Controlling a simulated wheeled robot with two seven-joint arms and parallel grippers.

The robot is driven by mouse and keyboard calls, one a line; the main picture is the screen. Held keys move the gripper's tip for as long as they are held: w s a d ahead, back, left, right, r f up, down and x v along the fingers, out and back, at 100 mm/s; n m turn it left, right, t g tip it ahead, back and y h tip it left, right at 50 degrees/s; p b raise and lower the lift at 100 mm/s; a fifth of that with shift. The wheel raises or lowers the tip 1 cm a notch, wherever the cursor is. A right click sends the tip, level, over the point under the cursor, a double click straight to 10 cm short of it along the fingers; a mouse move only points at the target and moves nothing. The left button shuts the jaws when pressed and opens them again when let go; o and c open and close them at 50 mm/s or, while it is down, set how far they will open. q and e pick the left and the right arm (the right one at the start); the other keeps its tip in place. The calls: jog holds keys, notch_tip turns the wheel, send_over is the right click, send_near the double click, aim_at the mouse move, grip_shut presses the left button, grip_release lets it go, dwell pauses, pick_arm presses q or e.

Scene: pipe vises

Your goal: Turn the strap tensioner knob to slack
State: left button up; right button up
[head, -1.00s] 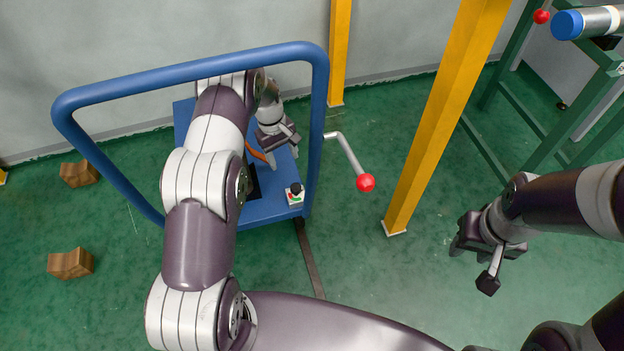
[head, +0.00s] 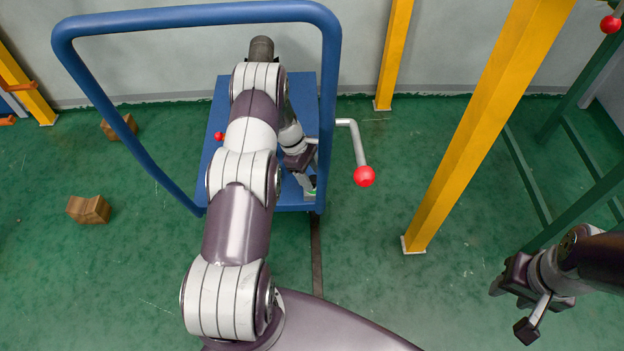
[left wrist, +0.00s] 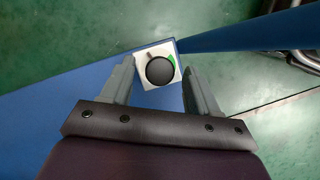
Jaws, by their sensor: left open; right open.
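The tensioner knob (left wrist: 159,70) is round and black, on a white square plate (left wrist: 145,73) with a green mark at its upper right, at a corner of the blue deck. My left gripper (left wrist: 158,80) is open, one finger on each side of the knob, with no clear contact. In the head view my left gripper (head: 309,182) mostly covers the knob; a bit of green shows beside it. My right gripper (head: 514,304) is open and empty, over the floor at right.
The blue cart's tubular handle (head: 190,17) arches over my left arm. A crank with a red ball (head: 364,176) sticks out right of the cart. A yellow post (head: 470,140) stands between the arms. Wooden blocks (head: 89,209) lie on the floor at left.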

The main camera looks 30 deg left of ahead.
pick_arm(q)
jog(key=shift+d+f, duration=0.1)
jog(key=shift+f, duration=0.1)
jog(key=c, duration=1)
jog(key=shift+r, duration=0.1)
